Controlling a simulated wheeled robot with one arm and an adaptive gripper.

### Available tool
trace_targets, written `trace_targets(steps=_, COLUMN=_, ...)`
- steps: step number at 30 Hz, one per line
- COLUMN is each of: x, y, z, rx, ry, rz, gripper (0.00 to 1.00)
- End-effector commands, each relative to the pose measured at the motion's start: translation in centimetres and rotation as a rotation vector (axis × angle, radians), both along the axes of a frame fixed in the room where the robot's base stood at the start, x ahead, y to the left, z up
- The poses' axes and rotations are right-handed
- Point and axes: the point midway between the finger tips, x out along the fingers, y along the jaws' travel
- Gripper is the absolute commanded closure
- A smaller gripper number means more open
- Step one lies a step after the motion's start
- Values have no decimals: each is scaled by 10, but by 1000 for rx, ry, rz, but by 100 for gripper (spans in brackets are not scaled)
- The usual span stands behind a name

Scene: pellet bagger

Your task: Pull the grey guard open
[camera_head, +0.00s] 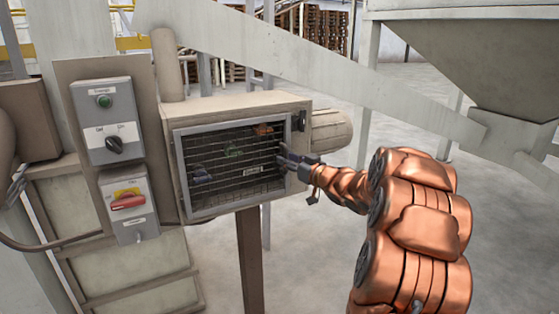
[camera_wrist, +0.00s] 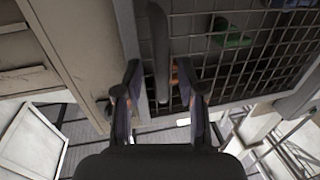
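The grey guard (camera_head: 232,205) is a mesh panel in a grey frame on the front of a beige box, and it looks shut. In the wrist view its mesh (camera_wrist: 245,60) fills the upper right, with a dark upright bar handle (camera_wrist: 159,40) by the frame edge. My gripper (camera_head: 287,160) is at the guard's right side. In the wrist view my gripper (camera_wrist: 160,98) is open, one finger on each side of the handle's lower end, with gaps visible on both sides.
Behind the mesh are a green part (camera_wrist: 232,36), an orange part (camera_head: 264,130) and a blue part (camera_head: 201,175). Left of the guard are a selector switch box (camera_head: 104,125) and a red-switch box (camera_head: 128,212). A motor-like cylinder (camera_head: 331,130) sticks out right. A post (camera_head: 251,260) stands below.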

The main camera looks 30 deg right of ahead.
Motion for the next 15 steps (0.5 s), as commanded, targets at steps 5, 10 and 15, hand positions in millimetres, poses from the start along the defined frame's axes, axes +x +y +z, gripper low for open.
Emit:
trace_targets(steps=5, x=10, y=2, z=-1, rx=1, ry=2, rz=1, gripper=61)
trace_targets(steps=10, x=11, y=2, z=-1, rx=1, ry=2, rz=0, gripper=61)
trace_targets(steps=15, x=11, y=2, z=0, rx=0, ry=1, rz=0, gripper=65)
